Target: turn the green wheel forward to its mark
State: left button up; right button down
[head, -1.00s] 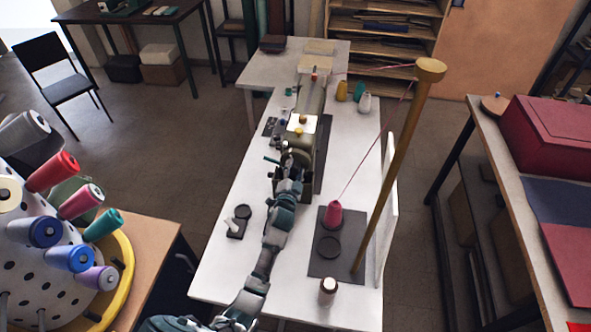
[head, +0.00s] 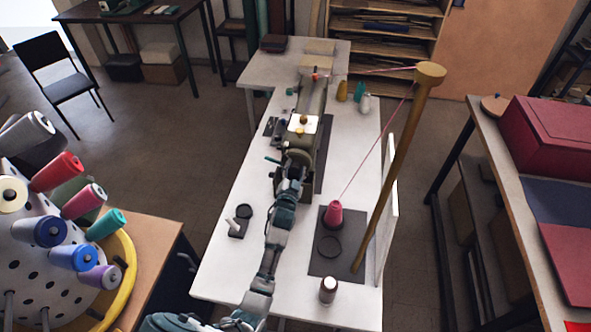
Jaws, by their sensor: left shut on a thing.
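The sewing machine (head: 311,98) stands on the white table, its long body running away from me. Its olive-green wheel (head: 307,160) is at the near end, partly covered by my gripper. My left gripper (head: 293,168) reaches up from the bottom of the picture and is shut at the wheel's near side, on its rim or grip; the exact contact is too small to tell. The wheel's mark cannot be made out. My right gripper is not in view.
A red thread cone (head: 334,214) sits on a dark plate right of my arm, beside a tall wooden thread post (head: 391,180). A small black holder (head: 238,228) lies left.

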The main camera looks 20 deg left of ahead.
pick_arm(q)
jog(key=shift+s+f, duration=0.1)
jog(key=shift+f, duration=0.45)
jog(key=o, duration=1.2)
jog(key=shift+c, duration=0.2)
jog(key=shift+a+r, duration=0.1)
jog(key=shift+r, duration=0.1)
jog(key=v, duration=1.1)
jog(key=shift+s, duration=0.35)
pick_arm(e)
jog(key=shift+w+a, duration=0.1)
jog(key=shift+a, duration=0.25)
pick_arm(q)
jog(key=shift+f, duration=0.1)
